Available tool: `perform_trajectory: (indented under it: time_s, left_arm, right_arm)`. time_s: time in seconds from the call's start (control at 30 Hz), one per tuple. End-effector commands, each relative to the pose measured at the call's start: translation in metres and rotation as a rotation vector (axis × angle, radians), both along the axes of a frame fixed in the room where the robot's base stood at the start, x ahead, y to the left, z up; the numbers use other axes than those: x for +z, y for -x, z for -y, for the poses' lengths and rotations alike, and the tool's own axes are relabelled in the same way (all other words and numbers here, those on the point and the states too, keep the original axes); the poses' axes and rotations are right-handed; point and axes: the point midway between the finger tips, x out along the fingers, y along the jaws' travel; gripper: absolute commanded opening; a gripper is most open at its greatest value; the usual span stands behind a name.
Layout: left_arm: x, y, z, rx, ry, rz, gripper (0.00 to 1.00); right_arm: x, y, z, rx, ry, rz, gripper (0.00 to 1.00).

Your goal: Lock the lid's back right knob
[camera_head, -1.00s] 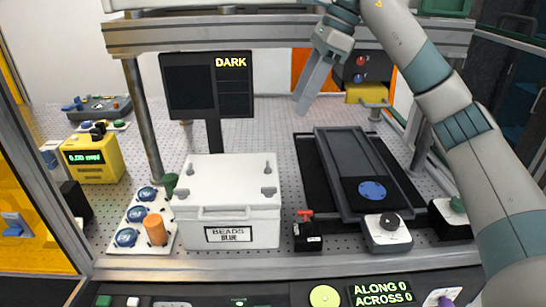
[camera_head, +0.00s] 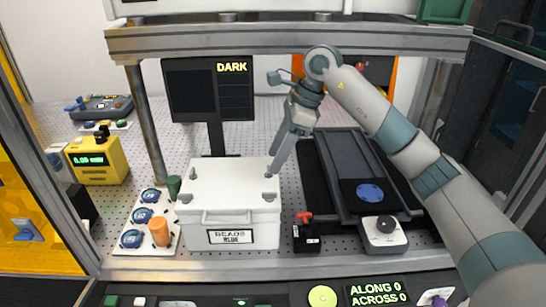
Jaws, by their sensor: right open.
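A white box with a white lid (camera_head: 230,182) stands on the perforated bench, with a label on its front. Small grey knobs sit near the lid's corners: back left (camera_head: 192,172), front left (camera_head: 186,198), front right (camera_head: 269,197) and back right (camera_head: 268,172). My right gripper (camera_head: 273,163) comes in from the right and points down at the lid's back right corner. It is open, with its fingertips at or just above the back right knob, partly covering it. I cannot tell whether they touch. My left gripper is not in view.
A dark monitor reading DARK (camera_head: 208,90) stands behind the box. Left of the box is a white tray (camera_head: 130,247) with blue dials and an orange cylinder. A dark rail stage (camera_head: 345,165) and a small black block with a red lever (camera_head: 306,236) lie to the right.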

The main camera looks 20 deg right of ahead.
Motion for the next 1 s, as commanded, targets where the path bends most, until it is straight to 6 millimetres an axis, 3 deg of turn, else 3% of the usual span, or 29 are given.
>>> perform_trajectory:
  time_s: [0.23,0.6,0.63,0.8,1.0]
  left_arm:
    - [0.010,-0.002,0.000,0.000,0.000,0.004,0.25]
    - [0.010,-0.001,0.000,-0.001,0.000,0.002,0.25]
    - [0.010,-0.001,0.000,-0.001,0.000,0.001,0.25]
    - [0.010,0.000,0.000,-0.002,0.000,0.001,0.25]
    - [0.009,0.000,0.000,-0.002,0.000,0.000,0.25]
  right_arm:
    - [-0.022,-0.003,-0.009,0.001,0.000,-0.001,0.47]
    - [-0.027,-0.003,-0.011,0.001,0.000,0.000,0.47]
    - [-0.027,-0.003,-0.011,0.001,0.000,0.000,0.45]
    - [-0.027,-0.003,-0.011,0.001,0.000,0.000,0.06]
    - [-0.027,-0.003,-0.011,-0.004,0.000,0.001,0.06]
